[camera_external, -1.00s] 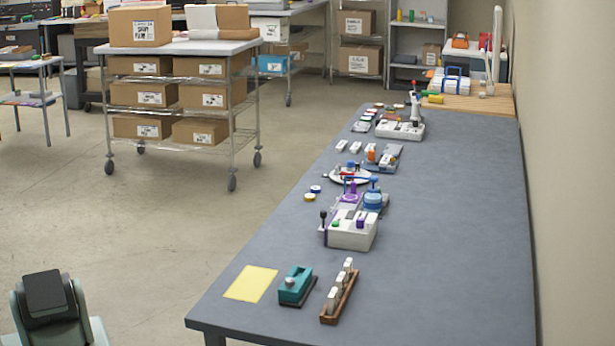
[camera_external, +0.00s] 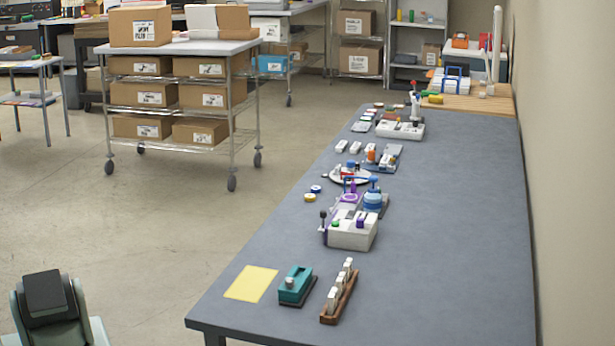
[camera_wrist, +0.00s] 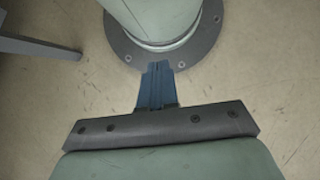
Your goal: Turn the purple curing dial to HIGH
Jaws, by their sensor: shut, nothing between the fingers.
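A white control box (camera_external: 352,237) stands on the long grey table in the external view. A small purple knob (camera_external: 360,221), which looks like the curing dial, sits on its top right. A green button (camera_external: 336,223) is beside the knob, and a dark-tipped lever (camera_external: 323,226) is at the box's left side. The knob's setting and any labels are too small to read. My gripper (camera_wrist: 157,67) shows in the wrist view, its blue fingers shut and empty above the floor, away from the table. The dial is not in the wrist view.
The grey table (camera_external: 450,230) holds a yellow sheet (camera_external: 251,283), a teal device (camera_external: 296,286) and a wooden rack (camera_external: 339,296) in front of the box. A blue round device (camera_external: 373,201) stands close behind it. The table's right side is clear.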

